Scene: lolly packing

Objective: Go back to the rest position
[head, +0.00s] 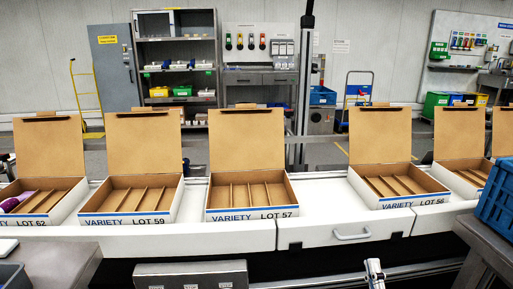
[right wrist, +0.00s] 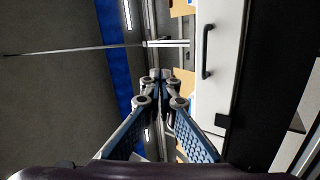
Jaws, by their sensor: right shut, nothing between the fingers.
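My right gripper (head: 374,270) shows at the bottom of the head view, in front of the conveyor's front edge and apart from the boxes. In the right wrist view its fingers (right wrist: 160,76) meet at the tips, shut with nothing between them. My left gripper is not in view. Open cardboard boxes with raised lids stand on the white conveyor (head: 330,199): lot 59 (head: 122,219), lot 57 (head: 252,214) and lot 56 (head: 398,203). These show empty divided compartments. The lot 62 box (head: 40,220) at the left edge holds something purple.
A blue crate (head: 497,195) stands on a grey surface at the right edge. A drawer handle (head: 338,235) sits on the conveyor front. A grey control panel (head: 190,276) is at the bottom. Shelves (head: 178,55) and a workbench stand behind. A bare conveyor gap lies between lots 57 and 56.

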